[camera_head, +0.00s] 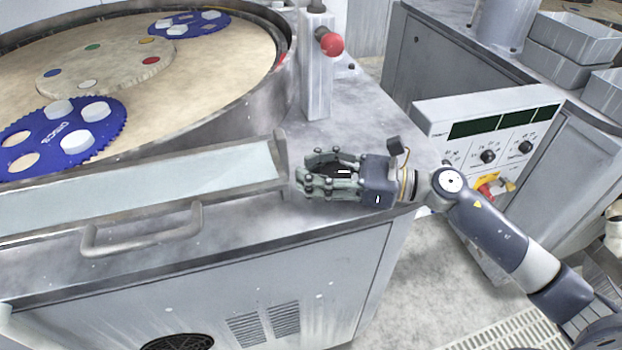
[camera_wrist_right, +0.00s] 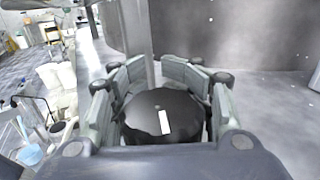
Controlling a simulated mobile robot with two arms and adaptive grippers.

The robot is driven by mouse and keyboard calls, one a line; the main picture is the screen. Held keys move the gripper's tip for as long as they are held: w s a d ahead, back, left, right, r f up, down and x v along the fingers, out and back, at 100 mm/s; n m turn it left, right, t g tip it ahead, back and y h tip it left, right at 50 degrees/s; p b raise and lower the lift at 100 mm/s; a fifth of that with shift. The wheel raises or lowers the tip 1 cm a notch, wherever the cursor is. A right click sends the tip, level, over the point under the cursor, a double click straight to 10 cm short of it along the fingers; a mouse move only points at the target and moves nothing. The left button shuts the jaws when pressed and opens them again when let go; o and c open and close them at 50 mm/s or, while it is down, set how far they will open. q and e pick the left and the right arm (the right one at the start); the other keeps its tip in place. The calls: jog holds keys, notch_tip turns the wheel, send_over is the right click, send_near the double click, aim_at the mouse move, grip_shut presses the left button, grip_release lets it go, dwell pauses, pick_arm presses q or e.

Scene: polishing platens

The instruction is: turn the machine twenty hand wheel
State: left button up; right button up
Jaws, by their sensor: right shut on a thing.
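The hand wheel (camera_head: 335,170) is a small dark round thing on the front right corner of the machine's metal top. In the right wrist view it is a glossy black disc (camera_wrist_right: 148,133) with a white mark. My right gripper (camera_head: 306,175) reaches it from the right, low over the metal top. Its fingers lie on both sides of the wheel and are shut on it. They also flank the disc in the wrist view (camera_wrist_right: 165,78). The fingers hide much of the wheel in the head view. My left gripper is not in view.
A post (camera_head: 316,90) with a red knob (camera_head: 331,45) stands behind the gripper. The large round platen (camera_head: 105,45) carries blue toothed carriers (camera_head: 60,150). A control panel (camera_head: 500,135) stands to the right.

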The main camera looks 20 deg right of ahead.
dwell(0.8)
jog(key=o, duration=1.1)
jog(key=shift+d, duration=0.2)
jog(key=shift+c, duration=0.2)
jog(key=shift+s, duration=0.1)
jog(key=v, duration=1.1)
jog(key=shift+d, duration=0.55)
jog(key=shift+o, duration=0.4)
